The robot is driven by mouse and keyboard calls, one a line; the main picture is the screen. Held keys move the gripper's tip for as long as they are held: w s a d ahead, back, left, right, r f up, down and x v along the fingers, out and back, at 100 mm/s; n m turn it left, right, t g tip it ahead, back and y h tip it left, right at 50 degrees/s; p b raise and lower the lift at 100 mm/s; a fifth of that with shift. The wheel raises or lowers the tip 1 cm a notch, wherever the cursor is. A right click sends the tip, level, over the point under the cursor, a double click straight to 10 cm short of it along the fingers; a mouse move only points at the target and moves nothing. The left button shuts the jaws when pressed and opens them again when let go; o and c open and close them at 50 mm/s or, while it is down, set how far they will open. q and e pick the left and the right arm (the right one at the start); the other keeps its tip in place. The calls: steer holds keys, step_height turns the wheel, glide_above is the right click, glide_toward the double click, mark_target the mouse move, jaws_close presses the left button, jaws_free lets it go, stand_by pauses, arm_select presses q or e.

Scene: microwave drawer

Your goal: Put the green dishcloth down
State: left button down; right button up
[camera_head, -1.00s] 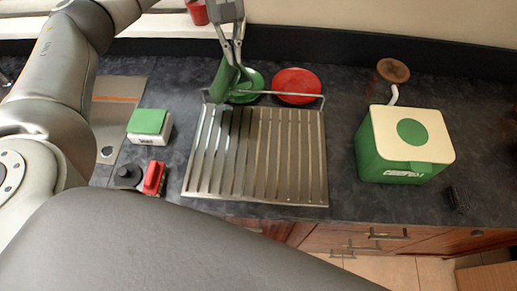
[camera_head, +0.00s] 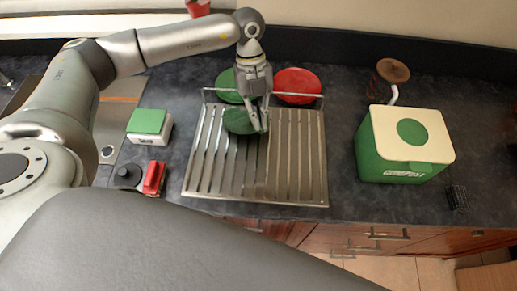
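The green dishcloth (camera_head: 238,121) shows as a dark green rounded shape over the back of the metal drying rack (camera_head: 255,175). My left gripper (camera_head: 256,122) reaches down from above at the cloth's right edge, and its fingers appear closed on it. I cannot tell whether the cloth touches the rack's slats. My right gripper is out of view.
A green plate (camera_head: 228,84) and a red plate (camera_head: 298,82) lie behind the rack. A green and white compost bin (camera_head: 400,150) stands to the right. A green-topped box (camera_head: 148,125) and a red item (camera_head: 154,178) are to the left. The rack's front is clear.

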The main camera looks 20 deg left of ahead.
arm_select(q)
steer(key=s+d+f, duration=0.3)
steer(key=f, duration=0.1)
steer(key=s+d+f, duration=0.2)
steer(key=d+f, duration=0.2)
steer(key=s+d+f, duration=0.3)
steer(key=f, duration=0.1)
steer(key=shift+s+d, duration=0.3)
steer(key=shift+d, duration=0.05)
steer(key=c, duration=1.2)
jaws_free()
steer(key=shift+c, duration=0.2)
steer(key=shift+s+d+r+p, duration=0.1)
steer(key=shift+d+r+p, duration=0.05)
steer(key=shift+r+p, duration=0.4)
steer(key=shift+s+d+r+p, duration=0.1)
steer(key=shift+d+r+p, duration=0.05)
steer(key=shift+r+p, duration=0.35)
step_height(320, 180, up, 8)
steer(key=s+d, duration=0.2)
steer(key=shift+d, duration=0.3)
steer(key=shift+s+f, duration=0.15)
